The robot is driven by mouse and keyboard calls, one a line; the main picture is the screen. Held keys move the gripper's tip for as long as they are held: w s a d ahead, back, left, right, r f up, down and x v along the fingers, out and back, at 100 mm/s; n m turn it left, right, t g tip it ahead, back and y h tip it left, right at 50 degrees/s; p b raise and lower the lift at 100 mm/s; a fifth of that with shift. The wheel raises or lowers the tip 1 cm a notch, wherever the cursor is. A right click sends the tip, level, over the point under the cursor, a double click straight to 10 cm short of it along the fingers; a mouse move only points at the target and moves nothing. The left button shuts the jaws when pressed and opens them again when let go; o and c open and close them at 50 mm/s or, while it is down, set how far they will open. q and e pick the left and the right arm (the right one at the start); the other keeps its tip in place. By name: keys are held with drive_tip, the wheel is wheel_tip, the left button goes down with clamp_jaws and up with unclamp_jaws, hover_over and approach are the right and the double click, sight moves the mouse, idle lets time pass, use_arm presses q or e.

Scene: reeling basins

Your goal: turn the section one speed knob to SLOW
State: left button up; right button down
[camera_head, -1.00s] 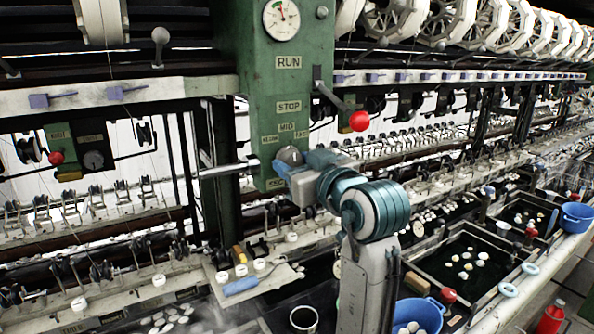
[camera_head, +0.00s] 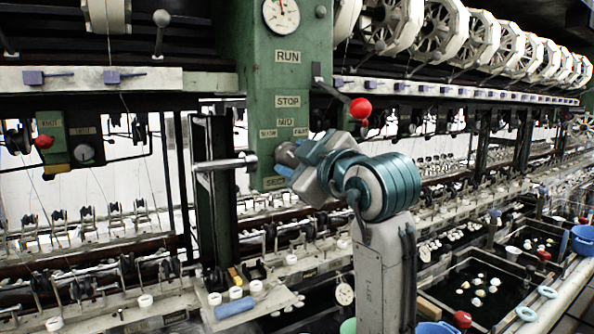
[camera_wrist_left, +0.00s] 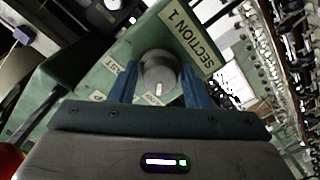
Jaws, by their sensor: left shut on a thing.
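The knob's white mark points down in the wrist view, towards a small, partly covered label that I cannot read surely. The FAST label (camera_wrist_left: 126,80) shows to the left. In the head view my left gripper (camera_head: 287,156) covers the knob, below the SLOW (camera_head: 268,133), MID (camera_head: 286,122) and FAST (camera_head: 301,133) labels. My right gripper is out of view.
A lever with a red ball (camera_head: 360,108) sticks out right of the panel, above my left arm. A metal bar (camera_head: 225,163) ends just left of the gripper. Water basins (camera_head: 475,285) lie at the lower right. A gauge (camera_head: 281,14) tops the panel.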

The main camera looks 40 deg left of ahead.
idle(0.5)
use_arm(q)
drive_tip(key=o, duration=0.8)
